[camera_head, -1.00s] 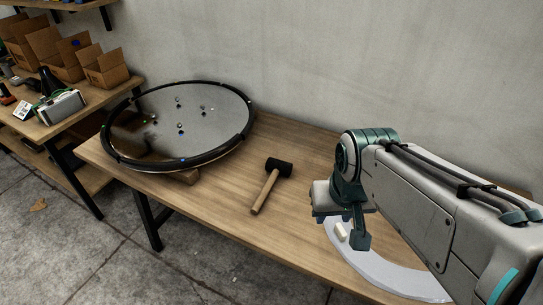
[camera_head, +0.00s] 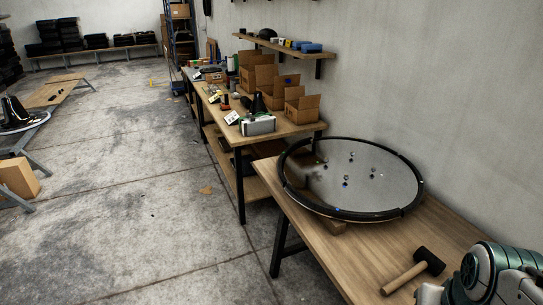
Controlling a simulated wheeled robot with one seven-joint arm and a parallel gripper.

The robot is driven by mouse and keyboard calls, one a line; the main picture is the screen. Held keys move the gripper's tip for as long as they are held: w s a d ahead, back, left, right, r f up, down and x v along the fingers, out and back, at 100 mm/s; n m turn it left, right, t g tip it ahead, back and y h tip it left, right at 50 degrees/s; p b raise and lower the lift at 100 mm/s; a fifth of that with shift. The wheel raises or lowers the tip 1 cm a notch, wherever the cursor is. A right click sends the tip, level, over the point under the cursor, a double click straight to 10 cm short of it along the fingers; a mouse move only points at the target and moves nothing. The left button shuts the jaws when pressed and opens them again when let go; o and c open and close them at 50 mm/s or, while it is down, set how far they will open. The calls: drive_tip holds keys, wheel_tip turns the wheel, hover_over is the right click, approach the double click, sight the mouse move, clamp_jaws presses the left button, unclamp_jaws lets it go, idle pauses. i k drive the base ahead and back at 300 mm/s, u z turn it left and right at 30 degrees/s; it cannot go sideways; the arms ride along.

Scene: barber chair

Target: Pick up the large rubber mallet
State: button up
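The large rubber mallet (camera_head: 413,269) lies on the wooden table (camera_head: 352,257) at the lower right. It has a black head and a light wooden handle that points toward the table's front edge. My arm shows at the lower right corner, just right of the mallet and apart from it in the picture. My gripper's fingers are outside the frame, so its state does not show.
A round black-rimmed disc (camera_head: 372,177) with small pieces on it takes up the table's far end. Beyond it stands a workbench (camera_head: 287,131) with open cardboard boxes (camera_head: 301,108). A wall runs along the right. The concrete floor (camera_head: 150,190) at the left is largely open.

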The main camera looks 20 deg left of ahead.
sight(426, 260)
drive_tip(key=u, duration=0.35)
drive_tip(key=k, duration=1.3)
drive_tip(key=u, duration=0.85)
drive_tip(key=i, duration=1.15)
drive_tip(key=z, duration=0.6)
drive_tip(key=i, duration=0.8)
drive_tip(key=z, duration=1.35)
drive_tip(key=i, duration=0.3)
drive_tip(key=z, duration=0.15)
